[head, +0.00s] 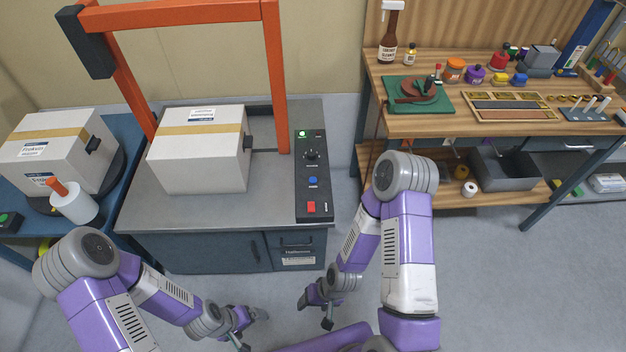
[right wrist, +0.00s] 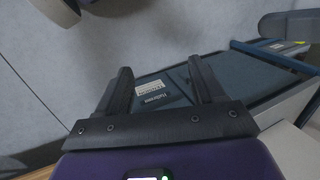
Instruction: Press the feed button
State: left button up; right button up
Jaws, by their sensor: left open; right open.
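A black control panel (head: 314,255) lies along the right edge of the grey machine top in the head view. It carries a lit green button (head: 302,134), a black knob (head: 311,155), a blue button (head: 313,181) and a red switch (head: 311,206). Which one is the feed button cannot be read from the labels. My left gripper (head: 243,337) is low in front of the machine, apart from it and open. My right gripper (head: 317,308) is low in front of the panel, below the machine top. In the right wrist view my right gripper (right wrist: 162,88) is open and empty.
A white taped box (head: 198,160) sits on the machine top (head: 270,200) under an orange arch (head: 280,80). A wooden workbench (head: 500,122) with tools stands at right. Open floor lies in front.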

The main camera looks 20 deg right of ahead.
grip_shut()
dwell(0.4)
dwell(1.3)
